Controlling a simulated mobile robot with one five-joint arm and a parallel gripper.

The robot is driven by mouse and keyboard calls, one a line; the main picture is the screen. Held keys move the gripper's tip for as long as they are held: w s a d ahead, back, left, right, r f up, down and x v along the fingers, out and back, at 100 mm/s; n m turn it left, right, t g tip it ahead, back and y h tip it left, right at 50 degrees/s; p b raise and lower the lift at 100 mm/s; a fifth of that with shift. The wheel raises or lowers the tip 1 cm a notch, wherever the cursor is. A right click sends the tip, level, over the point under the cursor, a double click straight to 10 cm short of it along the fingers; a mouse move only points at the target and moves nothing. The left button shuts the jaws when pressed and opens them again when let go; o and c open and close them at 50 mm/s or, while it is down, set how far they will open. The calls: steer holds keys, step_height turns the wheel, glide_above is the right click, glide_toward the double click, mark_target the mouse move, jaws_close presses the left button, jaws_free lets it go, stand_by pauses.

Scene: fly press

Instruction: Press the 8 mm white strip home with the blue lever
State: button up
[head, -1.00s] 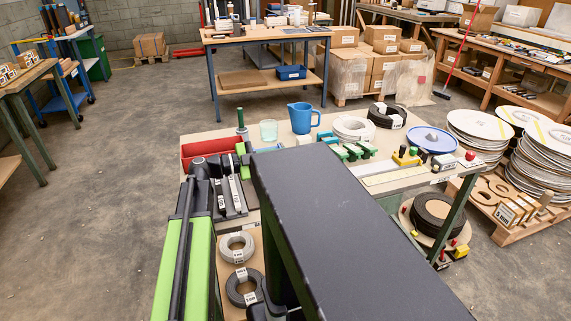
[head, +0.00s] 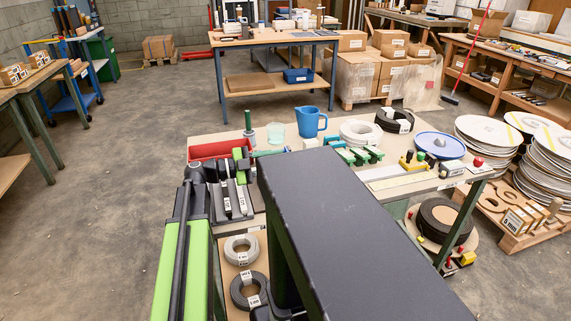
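In the head view, my green and black arm reaches up from the lower left. Its end, with my gripper (head: 241,163), appears as a small green and black piece by the red tray; its fingers cannot be made out. Narrow dark and grey strips (head: 237,200) with white labels lie just below it; their sizes are too small to read. I cannot pick out the 8 mm white strip or the blue lever for sure. A large dark slab in the foreground hides the middle of the bench.
A red tray (head: 207,151), a blue jug (head: 310,121), white coils (head: 360,131) and green clamps (head: 361,155) stand on the bench. Labelled rings (head: 241,249) lie on the lower shelf. White discs (head: 487,132) are stacked at right.

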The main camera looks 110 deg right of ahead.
steer(key=w, duration=1.4)
steer(key=shift+w+d, duration=0.2)
